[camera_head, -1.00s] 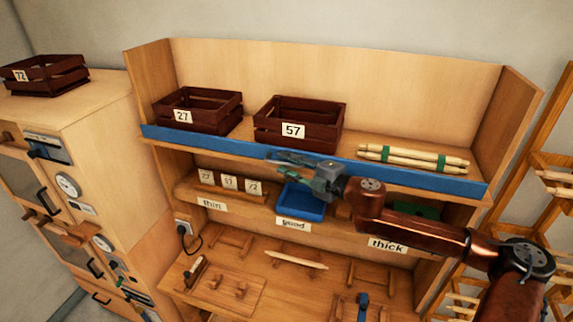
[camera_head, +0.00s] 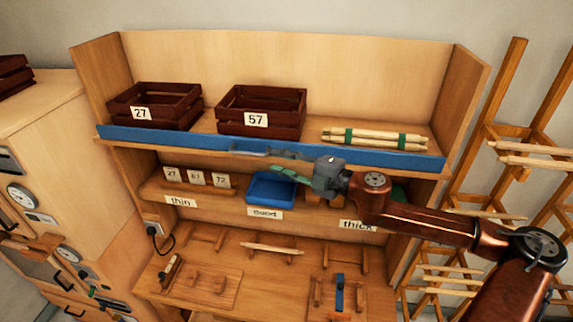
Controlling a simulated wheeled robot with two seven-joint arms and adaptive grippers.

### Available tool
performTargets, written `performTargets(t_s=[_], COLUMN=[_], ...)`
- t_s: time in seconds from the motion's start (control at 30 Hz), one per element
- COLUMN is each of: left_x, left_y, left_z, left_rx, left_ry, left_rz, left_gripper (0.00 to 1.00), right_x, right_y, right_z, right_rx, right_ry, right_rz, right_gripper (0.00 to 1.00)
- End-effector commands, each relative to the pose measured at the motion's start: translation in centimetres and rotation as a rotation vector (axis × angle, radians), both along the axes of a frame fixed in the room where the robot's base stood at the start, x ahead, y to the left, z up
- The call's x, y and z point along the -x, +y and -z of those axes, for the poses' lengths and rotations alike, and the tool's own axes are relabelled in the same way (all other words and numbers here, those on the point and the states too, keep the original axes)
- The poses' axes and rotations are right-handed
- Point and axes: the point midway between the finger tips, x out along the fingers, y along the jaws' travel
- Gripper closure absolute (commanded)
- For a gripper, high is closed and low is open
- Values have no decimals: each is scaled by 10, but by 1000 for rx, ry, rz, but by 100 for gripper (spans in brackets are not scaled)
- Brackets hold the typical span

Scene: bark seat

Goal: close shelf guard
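The shelf guard (camera_head: 375,158) is a long blue strip along the front edge of the upper shelf. It stands upright in front of the crates and the bundle. My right gripper (camera_head: 255,162) is in front of the guard near its middle, pointing left. One finger overlaps the guard's lower edge in the picture and the other is lower, over the blue tray. The fingers look spread with nothing between them. I cannot tell whether a finger touches the guard. My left gripper is out of view.
Behind the guard are crate 27 (camera_head: 172,100), crate 57 (camera_head: 280,106) and a tied bundle of sticks (camera_head: 372,138). A blue tray (camera_head: 262,191) sits on the lower shelf. A wooden rack (camera_head: 500,135) stands at right and a cabinet (camera_head: 55,170) at left.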

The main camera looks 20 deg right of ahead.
Motion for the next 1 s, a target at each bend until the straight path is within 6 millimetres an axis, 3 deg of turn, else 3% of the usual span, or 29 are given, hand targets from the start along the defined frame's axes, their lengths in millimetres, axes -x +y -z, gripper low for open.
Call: performTargets(t_s=[0.4,1.0], left_x=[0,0], left_y=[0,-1], left_z=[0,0], left_rx=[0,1], left_ry=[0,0], left_rz=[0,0], left_gripper=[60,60], right_x=[17,17], right_y=[-11,-12], right_z=[-1,2], right_rx=[3,-9], right_ry=[1,4], right_rz=[-1,5], right_gripper=[73,73])
